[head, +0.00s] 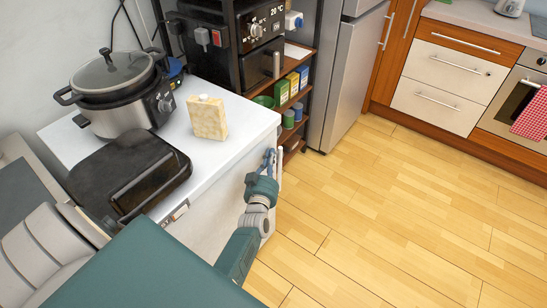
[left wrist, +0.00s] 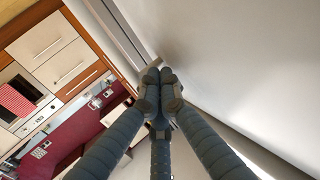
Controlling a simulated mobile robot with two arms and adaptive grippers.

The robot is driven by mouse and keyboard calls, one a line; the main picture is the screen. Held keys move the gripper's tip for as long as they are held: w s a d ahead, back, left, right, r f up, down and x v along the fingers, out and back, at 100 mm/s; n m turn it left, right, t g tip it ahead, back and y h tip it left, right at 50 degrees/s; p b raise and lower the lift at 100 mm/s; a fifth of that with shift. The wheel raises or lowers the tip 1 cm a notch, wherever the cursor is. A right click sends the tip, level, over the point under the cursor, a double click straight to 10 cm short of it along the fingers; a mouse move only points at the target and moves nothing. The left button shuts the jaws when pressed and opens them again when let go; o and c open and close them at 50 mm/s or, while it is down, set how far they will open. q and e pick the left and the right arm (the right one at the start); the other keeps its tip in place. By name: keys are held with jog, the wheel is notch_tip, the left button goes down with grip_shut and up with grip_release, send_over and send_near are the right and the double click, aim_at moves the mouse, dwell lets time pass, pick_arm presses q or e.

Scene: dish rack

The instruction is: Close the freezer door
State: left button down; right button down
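The white freezer (head: 227,187) stands at the left in the head view, a low cabinet with a flat white top. Its front faces down and to the right. My left gripper (head: 269,160) is at the right end of this front, close to its edge. In the left wrist view the fingertips of my left gripper (left wrist: 160,80) are together, with nothing visible between them. A large pale smooth panel (left wrist: 240,70) fills the right of that view, close beside the fingers. I cannot tell whether they touch it or how far the door stands open. My right gripper is out of view.
On the freezer top are a slow cooker (head: 116,92), a black grill (head: 128,172) and a cream block (head: 207,117). A dark shelf rack (head: 275,95) and a grey fridge (head: 350,75) stand behind. The wooden floor (head: 390,215) at right is clear.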

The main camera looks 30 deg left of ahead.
pick_arm(q)
jog(key=v, duration=0.7)
jog(key=s+d+f+m+g+h, duration=0.15)
jog(key=s+d+f, duration=0.3)
jog(key=f, duration=0.45)
jog(key=s+d+f+m+g+h, duration=0.1)
jog(key=s+d+f+g+h, duration=0.3)
jog(key=f, duration=0.5)
jog(key=s+d+f+m+g+h, duration=0.1)
jog(key=s+d+f+m, duration=0.1)
jog(key=s+d+f, duration=0.5)
jog(key=s+f+m+g, duration=0.1)
jog(key=s+f+g, duration=0.2)
jog(key=s+f, duration=0.3)
jog(key=s+a+f+g, duration=0.1)
jog(key=s+f+g, duration=0.2)
jog(key=s, duration=1.2)
jog(key=s+a+f+m+g, duration=0.1)
jog(key=s+f+g, duration=0.2)
jog(key=s+f, duration=0.6)
jog(key=shift+s+m+h, duration=0.35)
jog(key=shift+s+h, duration=0.1)
jog(key=shift+s, duration=0.35)
